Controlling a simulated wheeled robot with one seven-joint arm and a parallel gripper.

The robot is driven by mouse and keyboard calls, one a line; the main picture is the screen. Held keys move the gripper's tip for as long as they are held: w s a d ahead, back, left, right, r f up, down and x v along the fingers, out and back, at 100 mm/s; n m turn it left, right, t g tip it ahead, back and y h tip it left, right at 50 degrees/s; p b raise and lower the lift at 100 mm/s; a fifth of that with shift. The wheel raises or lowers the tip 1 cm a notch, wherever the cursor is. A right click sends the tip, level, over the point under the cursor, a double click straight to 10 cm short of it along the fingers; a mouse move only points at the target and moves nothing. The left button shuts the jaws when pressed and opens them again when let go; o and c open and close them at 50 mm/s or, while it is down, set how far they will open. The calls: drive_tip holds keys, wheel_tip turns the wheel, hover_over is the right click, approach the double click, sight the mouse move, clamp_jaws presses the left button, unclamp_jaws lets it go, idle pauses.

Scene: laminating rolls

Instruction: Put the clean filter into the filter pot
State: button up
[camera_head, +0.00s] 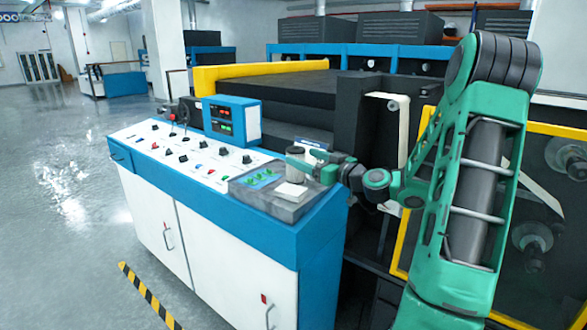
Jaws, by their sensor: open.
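My gripper (310,167) is open over the right end of the blue and white control cabinet, with its green fingers pointing left. I cannot tell whether this is the clean filter. The inside of the pot cannot be seen.
A blue patch with small green parts (260,178) lies left of the pot. Knobs and buttons cover the sloped panel (190,148), with a blue display box (232,119) behind. A large machine with yellow rails (262,71) stands behind. The floor at left is clear.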

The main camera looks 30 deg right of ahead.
sight(296, 149)
drive_tip(key=shift+w+a, duration=0.15)
drive_tip(key=shift+w, duration=1.15)
drive_tip(key=shift+w+a, duration=0.15)
drive_tip(key=shift+w, duration=1.15)
drive_tip(key=c, duration=1.2)
drive_tip(key=shift+c, duration=0.2)
drive_tip(key=shift+r, duration=0.45)
wheel_tip(296, 149, up, 3)
drive_tip(key=shift+r, duration=0.2)
drive_tip(key=s+a+r, duration=0.3)
drive_tip(key=a+r, duration=0.3)
drive_tip(key=a, duration=0.5)
drive_tip(key=shift+a+r, duration=0.15)
drive_tip(key=shift+r, duration=0.2)
